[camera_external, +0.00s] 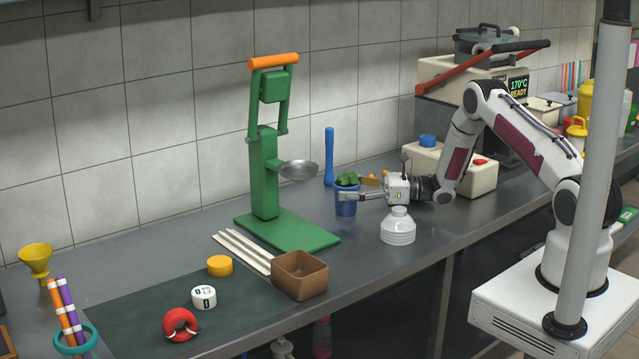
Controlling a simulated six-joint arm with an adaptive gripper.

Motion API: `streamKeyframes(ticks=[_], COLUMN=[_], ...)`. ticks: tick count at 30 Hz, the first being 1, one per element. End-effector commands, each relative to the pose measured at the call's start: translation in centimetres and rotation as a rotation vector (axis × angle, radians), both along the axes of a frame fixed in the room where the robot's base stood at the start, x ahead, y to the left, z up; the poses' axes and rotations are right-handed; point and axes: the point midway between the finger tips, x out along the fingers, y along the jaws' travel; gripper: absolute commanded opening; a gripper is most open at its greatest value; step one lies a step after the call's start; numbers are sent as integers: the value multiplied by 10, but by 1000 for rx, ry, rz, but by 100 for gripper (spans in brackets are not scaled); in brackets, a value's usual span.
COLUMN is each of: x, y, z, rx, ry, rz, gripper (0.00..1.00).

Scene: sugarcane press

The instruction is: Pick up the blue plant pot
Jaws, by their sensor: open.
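The blue plant pot (345,206) stands upright on the grey counter, just right of the green press, with a small green plant (347,180) in it. My gripper (352,196) reaches in from the right, held level, with its fingers at the pot's upper part. The gripper is open. From this view I cannot tell whether the fingers touch the pot or are in front of it. Part of the pot's rim is hidden by the fingers.
The green press (265,175) with a metal bowl (298,170) is to the left. A blue upright rod (329,157) stands behind the pot. A brown box (300,276) sits near the counter's front edge.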

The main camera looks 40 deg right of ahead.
Motion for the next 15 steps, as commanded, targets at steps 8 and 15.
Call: streamKeyframes(ticks=[8,15], x=[0,0], y=[0,0], z=[0,1], rx=[0,1], ry=[0,-2], rz=[0,0], gripper=[60,20])
